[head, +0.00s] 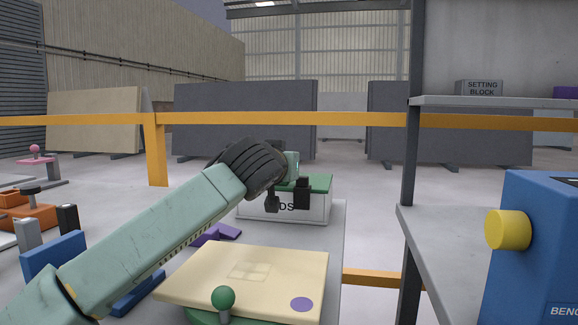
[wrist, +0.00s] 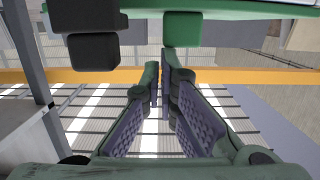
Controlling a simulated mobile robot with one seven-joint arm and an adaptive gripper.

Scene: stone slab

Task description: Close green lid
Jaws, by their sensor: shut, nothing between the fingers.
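A white box (head: 312,208) with dark lettering ending in "DS" stands on the grey slab, beyond the cream board. The green lid (head: 320,183) shows as a flat green surface along its top; whether it is fully seated I cannot tell. My arm reaches across from lower left, and its wrist hides the box's left and upper part. My gripper (wrist: 158,72) is shut and empty in the wrist view, fingertips together. It is close to the box in the head view; contact cannot be told.
A cream board (head: 205,272) with a purple disc (head: 302,304) and a green knob (head: 223,298) lies in front. A purple piece (head: 217,233) lies left of the box. A blue unit with a yellow knob (head: 508,230) and grey shelving (head: 408,180) stand at right.

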